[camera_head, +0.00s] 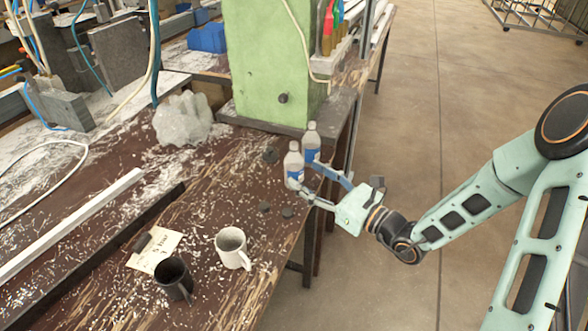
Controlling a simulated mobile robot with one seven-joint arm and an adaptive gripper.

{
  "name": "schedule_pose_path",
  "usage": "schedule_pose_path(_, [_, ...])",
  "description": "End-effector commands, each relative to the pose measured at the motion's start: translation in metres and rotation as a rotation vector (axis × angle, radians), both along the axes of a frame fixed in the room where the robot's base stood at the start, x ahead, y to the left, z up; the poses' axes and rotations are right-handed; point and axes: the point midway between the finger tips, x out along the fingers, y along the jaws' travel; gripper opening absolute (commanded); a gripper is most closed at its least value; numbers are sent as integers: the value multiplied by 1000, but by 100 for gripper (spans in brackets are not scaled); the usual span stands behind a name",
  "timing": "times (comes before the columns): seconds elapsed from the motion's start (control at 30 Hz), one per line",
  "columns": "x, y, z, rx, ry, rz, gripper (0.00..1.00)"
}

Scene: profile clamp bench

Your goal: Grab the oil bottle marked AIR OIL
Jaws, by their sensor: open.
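Two small clear bottles with white caps and blue labels stand close together near the right edge of the brown bench. The nearer bottle (293,166) is in front and slightly left of the farther bottle (311,143). Their label text is too small to read, so I cannot tell which, if either, is marked AIR OIL. My gripper (308,177) is open, reaching in from the right. One fingertip is by the base of the farther bottle, the other by the base of the nearer one. I cannot tell whether either finger touches a bottle.
A green machine housing (265,60) stands behind the bottles. A white mug (231,247), a dark mug (173,279) and a paper note (154,250) are toward the front. A crumpled clear bag (182,119) lies left. Red, green and orange bottles (333,30) stand behind. Open floor lies right.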

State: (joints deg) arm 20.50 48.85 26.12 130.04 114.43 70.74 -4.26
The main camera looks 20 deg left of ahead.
Motion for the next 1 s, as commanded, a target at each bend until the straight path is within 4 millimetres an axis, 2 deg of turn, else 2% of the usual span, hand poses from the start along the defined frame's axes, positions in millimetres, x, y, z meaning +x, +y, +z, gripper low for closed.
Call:
schedule_pose_path(0.4, [24,43,-3,0,0,3,55])
schedule_pose_path(0.63, [25,45,-3,-1,0,1,55])
schedule_pose_path(1.0, [25,45,-3,-1,0,1,15])
